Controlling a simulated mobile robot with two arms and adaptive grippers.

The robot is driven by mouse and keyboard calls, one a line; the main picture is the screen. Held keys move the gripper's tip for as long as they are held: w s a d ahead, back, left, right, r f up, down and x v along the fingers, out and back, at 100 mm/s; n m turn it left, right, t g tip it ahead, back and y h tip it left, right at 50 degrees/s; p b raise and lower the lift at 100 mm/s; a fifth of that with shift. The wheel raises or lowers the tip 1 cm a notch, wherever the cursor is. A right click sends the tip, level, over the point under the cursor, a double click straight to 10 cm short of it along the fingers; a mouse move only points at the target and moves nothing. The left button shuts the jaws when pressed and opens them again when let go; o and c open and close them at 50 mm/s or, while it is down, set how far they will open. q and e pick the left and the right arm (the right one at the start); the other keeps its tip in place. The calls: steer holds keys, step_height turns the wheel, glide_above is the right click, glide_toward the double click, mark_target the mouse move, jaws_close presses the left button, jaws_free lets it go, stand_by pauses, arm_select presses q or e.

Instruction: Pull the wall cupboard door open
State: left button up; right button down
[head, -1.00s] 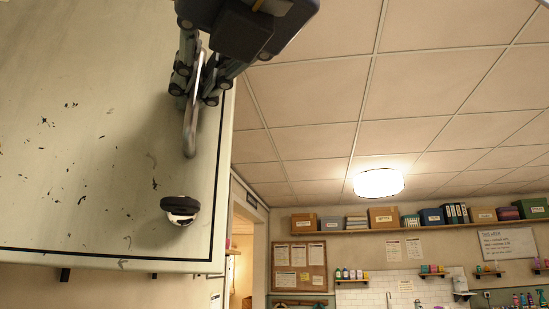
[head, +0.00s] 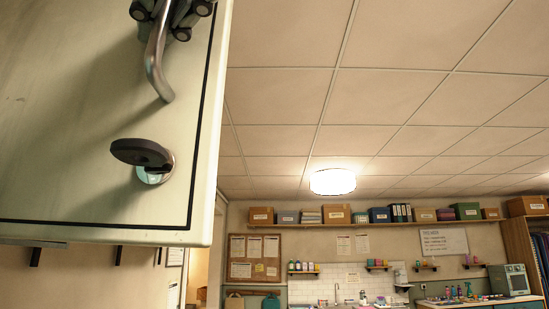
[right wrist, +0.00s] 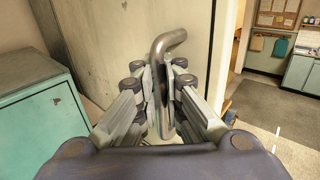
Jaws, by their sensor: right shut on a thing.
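The pale green cupboard door (head: 60,110), with a dark line near its edge, fills the left of the head view. Its bent metal handle (head: 157,62) comes down from the top of that view. A dark knob on a shiny round plate (head: 155,174) sits below the handle. My right gripper (head: 173,14) is at the handle, mostly cut off by the top edge. In the right wrist view, my right gripper (right wrist: 161,95) is shut around the handle (right wrist: 162,60), whose bent end shows beyond the fingers. I cannot tell how far the door stands open. My left gripper is out of view.
A long shelf with boxes (head: 380,224) runs along the far wall, and a lit ceiling lamp (head: 332,182) hangs ahead. In the right wrist view, a teal cabinet (right wrist: 40,125) stands at left and open floor (right wrist: 260,105) lies at right.

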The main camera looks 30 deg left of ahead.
steer(key=shift+w, duration=0.1)
steer(key=c, duration=2.1)
jaws_free()
steer(key=shift+o, duration=0.5)
steer(key=shift+d, duration=0.3)
steer(key=shift+d, duration=0.3)
steer(key=v, duration=1.1)
steer(key=shift+d, duration=0.2)
